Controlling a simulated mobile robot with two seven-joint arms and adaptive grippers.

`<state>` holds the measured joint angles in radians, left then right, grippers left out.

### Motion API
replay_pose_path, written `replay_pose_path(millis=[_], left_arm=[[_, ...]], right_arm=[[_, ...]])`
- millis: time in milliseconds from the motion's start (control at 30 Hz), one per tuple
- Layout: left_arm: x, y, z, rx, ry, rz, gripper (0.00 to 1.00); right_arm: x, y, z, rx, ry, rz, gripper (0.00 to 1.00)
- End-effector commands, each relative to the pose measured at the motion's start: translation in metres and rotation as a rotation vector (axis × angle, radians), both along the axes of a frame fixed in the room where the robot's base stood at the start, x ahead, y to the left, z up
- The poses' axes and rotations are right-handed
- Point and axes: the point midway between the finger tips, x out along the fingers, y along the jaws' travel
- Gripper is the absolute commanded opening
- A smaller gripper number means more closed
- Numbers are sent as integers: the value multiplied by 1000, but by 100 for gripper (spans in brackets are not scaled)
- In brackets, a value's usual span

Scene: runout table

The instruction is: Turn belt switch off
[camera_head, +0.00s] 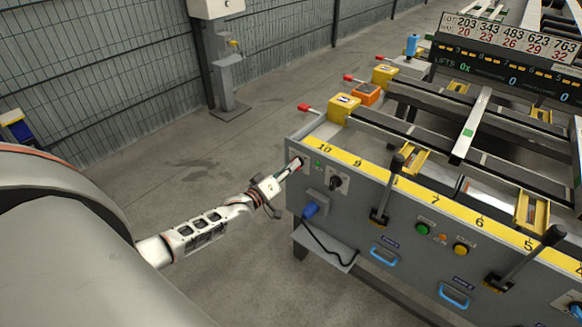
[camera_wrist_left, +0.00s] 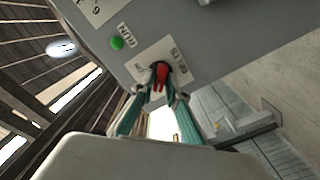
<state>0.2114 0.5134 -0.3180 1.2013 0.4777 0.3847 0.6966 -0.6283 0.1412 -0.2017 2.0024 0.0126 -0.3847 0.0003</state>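The belt switch (camera_wrist_left: 160,76) is a red handle on a black round base, beside a label reading BELTS on the grey panel in the left wrist view. My left gripper (camera_wrist_left: 158,93) reaches up to it, with one teal finger on each side of the red handle. The fingers look apart, with a small gap around the handle; firm contact cannot be made out. In the head view my left gripper (camera_head: 291,167) is at the left end of the control panel (camera_head: 350,205) and largely hides the switch. My right gripper is not in view.
A green lamp (camera_wrist_left: 117,43) by the RUN label is close to the switch. A black knob (camera_head: 336,183), a blue plug (camera_head: 310,210) with a cable and black levers (camera_head: 385,200) stick out from the panel.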

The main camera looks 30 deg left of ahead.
Motion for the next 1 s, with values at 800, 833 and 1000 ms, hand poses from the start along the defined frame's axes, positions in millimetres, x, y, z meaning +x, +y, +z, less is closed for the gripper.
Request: replay_pose_path(millis=[800, 833, 1000], left_arm=[[-57, 4, -2, 2, 3, -1, 27], [-63, 5, -1, 2, 3, -1, 27], [-92, 7, -1, 1, 3, 0, 27]], right_arm=[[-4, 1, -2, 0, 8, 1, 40], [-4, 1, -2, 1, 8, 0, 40], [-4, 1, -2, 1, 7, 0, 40]])
